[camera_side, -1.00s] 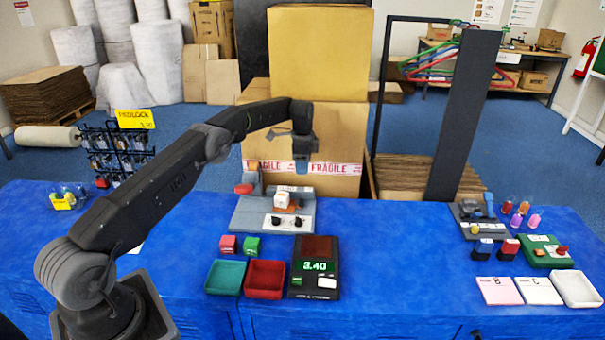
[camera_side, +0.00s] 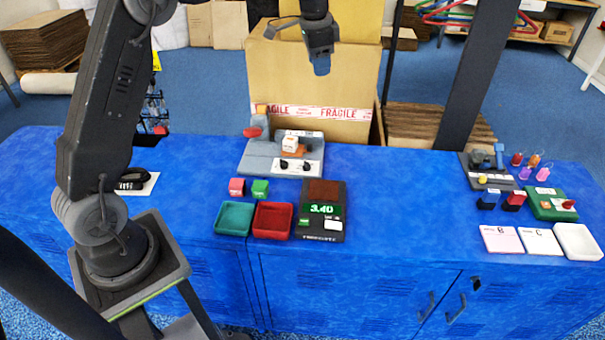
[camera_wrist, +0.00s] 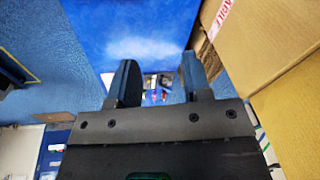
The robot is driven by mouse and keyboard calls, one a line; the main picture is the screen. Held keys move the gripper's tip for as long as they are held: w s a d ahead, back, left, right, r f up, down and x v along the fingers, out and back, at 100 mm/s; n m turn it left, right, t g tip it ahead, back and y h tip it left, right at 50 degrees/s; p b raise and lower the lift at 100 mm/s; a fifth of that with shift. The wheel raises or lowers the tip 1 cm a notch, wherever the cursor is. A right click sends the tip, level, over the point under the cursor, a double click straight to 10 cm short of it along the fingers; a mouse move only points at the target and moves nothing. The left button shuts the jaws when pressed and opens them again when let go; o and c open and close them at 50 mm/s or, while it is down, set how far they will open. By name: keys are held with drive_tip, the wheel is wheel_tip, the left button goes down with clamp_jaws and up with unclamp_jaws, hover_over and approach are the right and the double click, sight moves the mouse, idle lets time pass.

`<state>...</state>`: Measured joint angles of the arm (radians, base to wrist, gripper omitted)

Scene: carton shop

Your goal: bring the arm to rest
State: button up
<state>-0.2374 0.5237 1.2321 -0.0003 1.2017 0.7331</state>
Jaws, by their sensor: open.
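My gripper (camera_side: 321,62) is high up in the side view, in front of the big carton and well above the blue table. It points downward and holds nothing. In the wrist view its two dark fingers (camera_wrist: 157,85) stand apart with a clear gap between them. Through the gap I see part of the blue table and some small blurred items. My arm is raised, reaching up out of the top of the side view.
The blue table (camera_side: 400,200) bears a grey fixture (camera_side: 262,164), a green tray (camera_side: 235,219), a red tray (camera_side: 272,221) and a scale reading 3.40 (camera_side: 322,226). Several small items stand at the right. A large carton (camera_side: 350,90) and a dark post (camera_side: 478,75) stand behind the table.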

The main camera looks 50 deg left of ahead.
drive_tip(key=s+d+r+n+t, duration=0.1)
drive_tip(key=s+d+r, duration=0.25)
drive_tip(key=s, duration=0.45)
drive_tip(key=s+d+r+n+t, duration=0.1)
drive_tip(key=s+d+r+n, duration=0.15)
drive_tip(key=s+d, duration=0.4)
drive_tip(key=s+d+f+n, duration=0.1)
drive_tip(key=s+f, duration=0.1)
drive_tip(key=s, duration=0.7)
drive_tip(key=s+d+f+n+t, duration=0.1)
drive_tip(key=s+f, duration=0.2)
drive_tip(key=s, duration=0.6)
drive_tip(key=shift+s+d+h, duration=0.2)
drive_tip(key=shift+d+h, duration=0.1)
drive_tip(key=shift+d, duration=0.1)
